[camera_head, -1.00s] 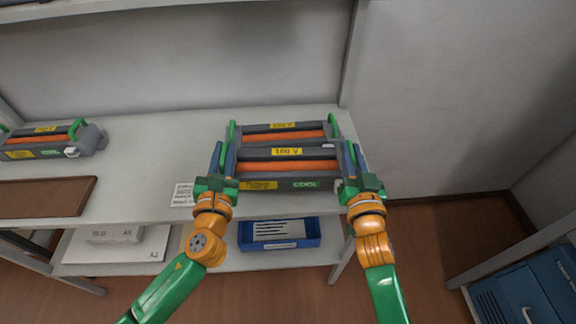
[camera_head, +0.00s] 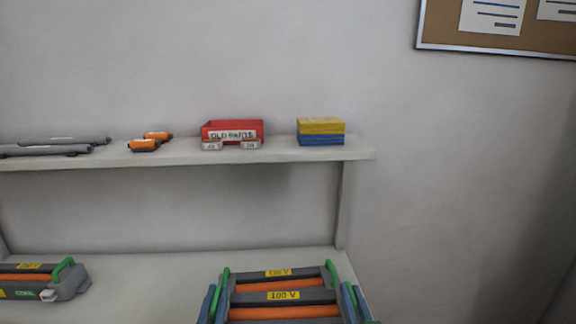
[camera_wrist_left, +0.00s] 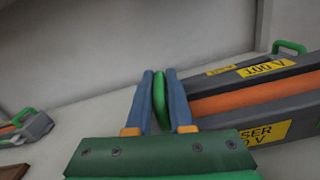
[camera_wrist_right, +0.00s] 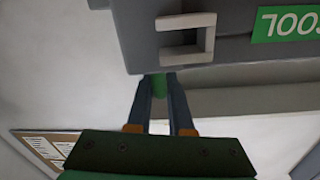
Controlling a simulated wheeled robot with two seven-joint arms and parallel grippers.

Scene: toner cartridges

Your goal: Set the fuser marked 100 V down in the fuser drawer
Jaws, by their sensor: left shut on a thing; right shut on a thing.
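The fuser marked 100 V (camera_head: 284,296), grey with an orange roller and green end handles, is at the bottom of the head view. My left gripper (camera_head: 212,302) is shut on its left green handle; the left wrist view shows that handle (camera_wrist_left: 160,98) between the fingers. My right gripper (camera_head: 353,303) is shut on the right handle (camera_wrist_right: 159,86), below the fuser's grey end in the right wrist view. I cannot tell whether the fuser touches the worktop. The fuser drawer is not visible in these frames.
Another fuser (camera_head: 278,273) lies just behind the held one. A third fuser (camera_head: 40,281) lies on the worktop (camera_head: 150,285) at left. The shelf above holds a red bin (camera_head: 232,130), yellow and blue boxes (camera_head: 320,132), orange parts (camera_head: 150,143) and grey rollers (camera_head: 50,149).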

